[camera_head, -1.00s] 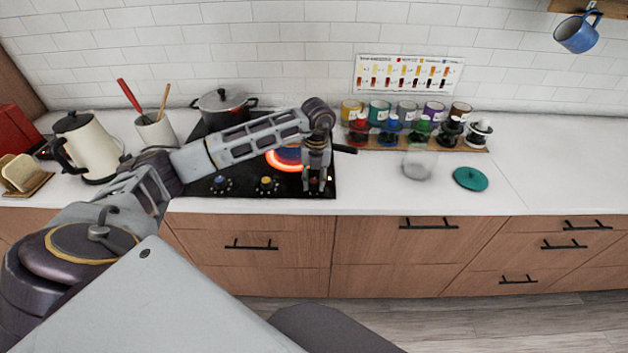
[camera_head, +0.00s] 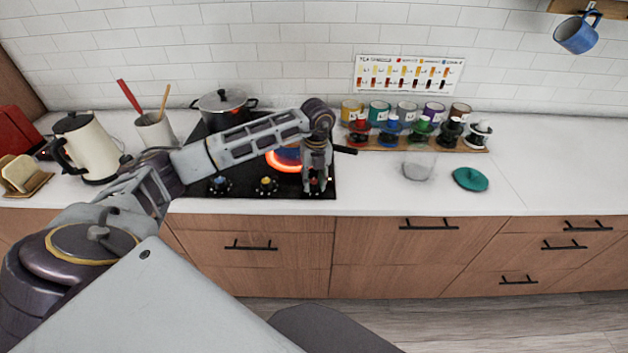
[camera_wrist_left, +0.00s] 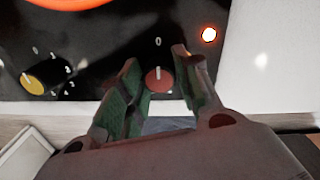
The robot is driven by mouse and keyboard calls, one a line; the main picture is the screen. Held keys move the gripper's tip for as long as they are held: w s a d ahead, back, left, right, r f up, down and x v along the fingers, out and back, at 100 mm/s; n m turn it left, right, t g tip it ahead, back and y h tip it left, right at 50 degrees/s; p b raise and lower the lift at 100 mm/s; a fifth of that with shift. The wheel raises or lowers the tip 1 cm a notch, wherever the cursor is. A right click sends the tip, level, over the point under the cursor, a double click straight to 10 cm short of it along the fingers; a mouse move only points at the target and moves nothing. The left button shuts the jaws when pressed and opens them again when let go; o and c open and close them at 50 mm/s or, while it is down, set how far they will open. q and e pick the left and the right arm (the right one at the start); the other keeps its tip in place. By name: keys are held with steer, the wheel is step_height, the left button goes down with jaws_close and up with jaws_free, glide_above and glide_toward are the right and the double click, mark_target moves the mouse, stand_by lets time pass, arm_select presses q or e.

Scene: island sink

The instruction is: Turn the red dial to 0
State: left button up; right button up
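The red dial (camera_wrist_left: 158,79) sits on the black cooktop (camera_wrist_left: 110,95) in the left wrist view. Its white pointer line points straight up toward the printed 0. My left gripper (camera_wrist_left: 156,62) has one finger on each side of the dial, with the fingers apart; I cannot tell whether either finger touches it. In the head view my left gripper (camera_head: 317,183) points down at the cooktop's front right corner and mostly hides the dial. My right gripper is not in view.
A burner (camera_head: 284,161) glows red behind the dials. A yellow dial (camera_head: 266,184) and a blue dial (camera_head: 220,184) are to the left. A pot (camera_head: 224,103) stands at the back.

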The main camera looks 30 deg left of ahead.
mark_target(316, 181)
arm_select(q)
steer(key=shift+o, duration=1.4)
steer(key=shift+r, duration=0.1)
step_height(316, 181, up, 12)
steer(key=shift+w+d, duration=0.2)
